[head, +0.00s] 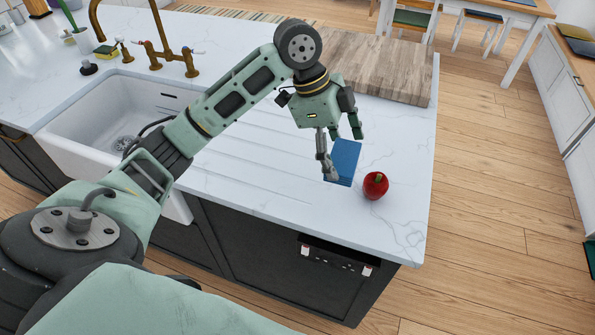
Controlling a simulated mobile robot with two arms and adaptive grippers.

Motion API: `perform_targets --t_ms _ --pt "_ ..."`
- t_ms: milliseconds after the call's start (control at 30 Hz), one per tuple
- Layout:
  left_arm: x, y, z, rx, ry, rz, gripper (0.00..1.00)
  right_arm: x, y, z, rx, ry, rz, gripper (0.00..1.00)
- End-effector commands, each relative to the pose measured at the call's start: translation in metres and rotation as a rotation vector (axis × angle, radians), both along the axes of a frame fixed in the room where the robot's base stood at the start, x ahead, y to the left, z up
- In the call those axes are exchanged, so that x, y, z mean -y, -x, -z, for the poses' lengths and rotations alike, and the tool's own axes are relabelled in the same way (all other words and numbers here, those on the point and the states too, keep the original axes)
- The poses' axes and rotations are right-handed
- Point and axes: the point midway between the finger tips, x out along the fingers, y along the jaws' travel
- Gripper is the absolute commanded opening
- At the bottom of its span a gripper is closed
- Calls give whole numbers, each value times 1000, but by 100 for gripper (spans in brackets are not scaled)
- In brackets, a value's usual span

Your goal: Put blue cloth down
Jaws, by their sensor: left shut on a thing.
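A blue cloth (346,160), folded into a block-like shape, is at the right part of the white marble counter (270,200). My left gripper (340,160) is shut on the blue cloth from above, with one finger on its left side. The other finger is partly hidden behind the cloth. The cloth is at or just above the counter top; I cannot tell whether it touches. My right gripper is not in view.
A red apple (375,186) stands just right of the cloth. A wooden board (375,65) lies behind. A white sink (100,115) with a brass tap (170,60) is at left. Counter space in front of the cloth is clear up to the edge.

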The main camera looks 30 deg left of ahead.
Motion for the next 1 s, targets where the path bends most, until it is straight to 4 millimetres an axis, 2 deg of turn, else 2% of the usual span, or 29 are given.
perform_targets --t_ms 167,300,600,733,867,1000 --pt "-18 -1 7 -3 -1 35 64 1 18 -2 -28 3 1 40" --pt "-48 -3 24 -7 -3 32 64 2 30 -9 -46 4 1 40" --pt "-109 -10 61 -2 -1 34 64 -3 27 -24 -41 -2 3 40" --pt "-120 -11 69 1 -1 36 64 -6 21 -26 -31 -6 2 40" --pt "-122 -11 75 0 0 38 64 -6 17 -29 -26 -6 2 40" --pt "-122 -10 93 -3 -1 37 64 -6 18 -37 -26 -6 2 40"
